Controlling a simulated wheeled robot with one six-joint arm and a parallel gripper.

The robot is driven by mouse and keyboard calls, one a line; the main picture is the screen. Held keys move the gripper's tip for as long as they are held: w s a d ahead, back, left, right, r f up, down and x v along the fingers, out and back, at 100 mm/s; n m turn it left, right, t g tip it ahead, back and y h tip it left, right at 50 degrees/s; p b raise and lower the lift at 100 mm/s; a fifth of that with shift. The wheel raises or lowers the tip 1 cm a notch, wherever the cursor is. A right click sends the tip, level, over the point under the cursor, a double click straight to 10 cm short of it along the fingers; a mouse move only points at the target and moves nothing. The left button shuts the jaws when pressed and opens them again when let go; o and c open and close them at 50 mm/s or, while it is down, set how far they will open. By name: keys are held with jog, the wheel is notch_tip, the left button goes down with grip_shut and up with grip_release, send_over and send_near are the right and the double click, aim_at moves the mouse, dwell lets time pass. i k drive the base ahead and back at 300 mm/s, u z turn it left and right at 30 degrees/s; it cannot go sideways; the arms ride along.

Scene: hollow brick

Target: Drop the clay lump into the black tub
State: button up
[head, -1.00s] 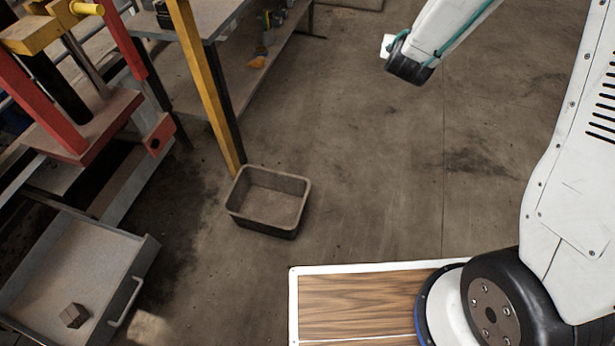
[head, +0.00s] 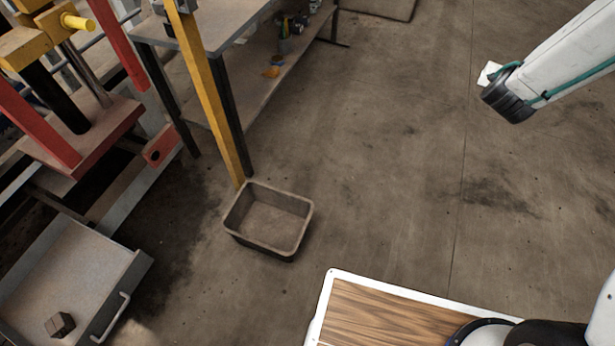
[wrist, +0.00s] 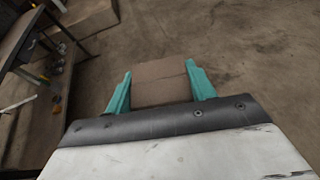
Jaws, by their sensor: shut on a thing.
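My gripper (wrist: 159,72) shows in the wrist view with its two teal fingers on either side of a brownish-grey block, the clay lump (wrist: 161,84). It is shut on the lump, which is held up over the floor. The black tub (head: 262,247) stands on the floor near the middle, dark outside, dusty brown inside and empty. My gripper is well apart from it, to its right and above.
A yellow post (head: 215,95) and a workbench (head: 215,35) stand right behind the tub. A red and yellow press (head: 85,130) is at the left. A grey tray with a handle (head: 55,270) holds a small dark block (head: 60,324). The floor right of the tub is clear.

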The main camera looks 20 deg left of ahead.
aim_at(275, 228)
jog(key=u, duration=0.2)
jog(key=i, duration=0.55)
jog(key=u, duration=1)
jog(key=i, duration=0.4)
jog(key=u, duration=0.4)
